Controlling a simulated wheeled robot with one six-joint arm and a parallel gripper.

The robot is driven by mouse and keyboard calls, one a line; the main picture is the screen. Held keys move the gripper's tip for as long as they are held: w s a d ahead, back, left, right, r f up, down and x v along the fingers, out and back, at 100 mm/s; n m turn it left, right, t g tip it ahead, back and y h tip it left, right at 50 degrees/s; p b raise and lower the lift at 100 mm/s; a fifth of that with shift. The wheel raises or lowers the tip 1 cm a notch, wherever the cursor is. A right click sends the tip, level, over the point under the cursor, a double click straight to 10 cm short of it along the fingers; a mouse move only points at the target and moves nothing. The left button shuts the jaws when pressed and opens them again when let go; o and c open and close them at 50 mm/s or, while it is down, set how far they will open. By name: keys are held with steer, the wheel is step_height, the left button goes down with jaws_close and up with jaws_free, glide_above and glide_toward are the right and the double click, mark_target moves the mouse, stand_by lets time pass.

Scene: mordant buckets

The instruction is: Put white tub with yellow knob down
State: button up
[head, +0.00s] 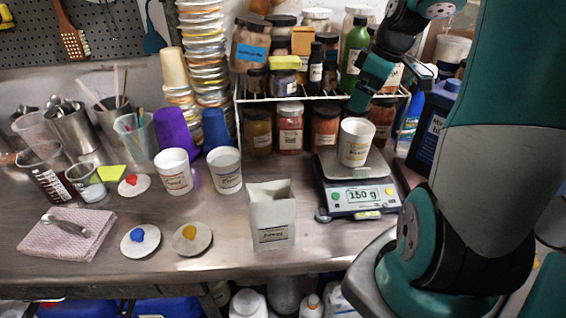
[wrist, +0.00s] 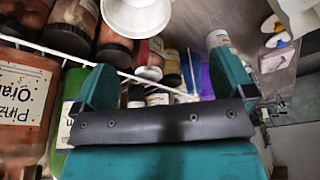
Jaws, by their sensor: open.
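A white tub with yellowish markings (head: 356,143) stands upright and without a lid on the scale (head: 354,185), whose display reads 150 g. A white lid with a yellow knob (head: 191,238) lies apart on the bench, left of the white carton. My gripper (head: 370,86) is above and behind the tub, in front of the jar shelf, apart from the tub. In the wrist view my gripper (wrist: 166,86) shows two teal fingers spread wide with nothing held between them. A white round vessel shows at the top of that view.
A white carton (head: 272,214) stands left of the scale. Two more white tubs (head: 174,172) (head: 225,170) stand further left, near lids with red (head: 133,184) and blue (head: 140,240) knobs. The wire shelf (head: 320,97) holds crowded jars. A dark blue jug (head: 432,128) is at right.

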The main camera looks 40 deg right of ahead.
steer(key=w+a+r+n+y, duration=0.1)
steer(key=w+a+r, duration=0.1)
steer(key=a, duration=1.1)
steer(key=s+a+g+y, duration=0.1)
steer(key=s+a, duration=0.6)
steer(key=a, duration=0.4)
steer(key=s+a+n+g, duration=0.1)
steer(key=s+a, duration=0.7)
steer(key=a, duration=0.4)
steer(key=shift+s+a+r+g+y, duration=0.25)
steer(key=shift+s+r+g+y, duration=0.05)
steer(key=shift+g+y, duration=0.1)
